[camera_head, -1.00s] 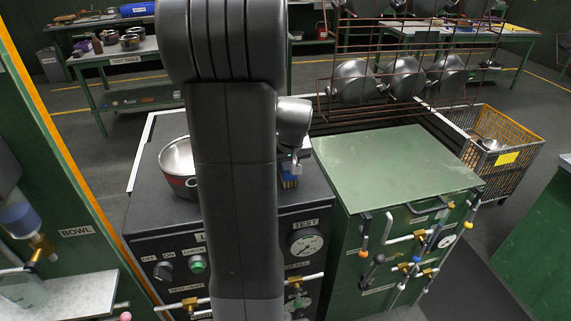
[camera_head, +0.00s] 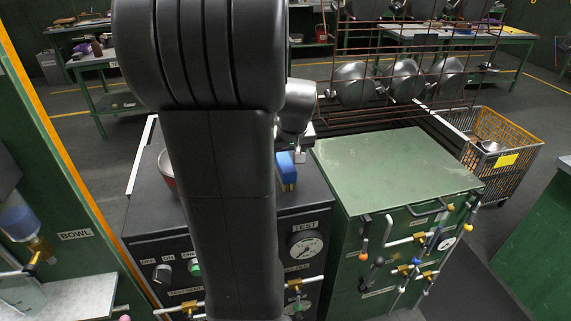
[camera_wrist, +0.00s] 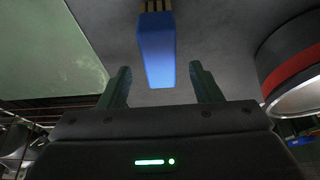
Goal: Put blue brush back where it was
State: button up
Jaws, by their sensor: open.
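The blue brush (camera_head: 285,169) stands on the dark top of the test cabinet (camera_head: 310,200), near that cabinet's right edge, with its tan bristles downward. In the wrist view the blue brush (camera_wrist: 155,50) lies ahead of my open gripper (camera_wrist: 160,85), in line with the gap between the two fingers and apart from both.
A bowl with a red band (camera_wrist: 295,75) stands on the same dark top; my arm covers most of it in the head view. The green cabinet top (camera_head: 390,165) is bare. A wire rack (camera_head: 400,80) with several metal pots stands behind, with a wire basket (camera_head: 500,150) at right.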

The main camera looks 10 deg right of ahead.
jog(key=v, duration=0.6)
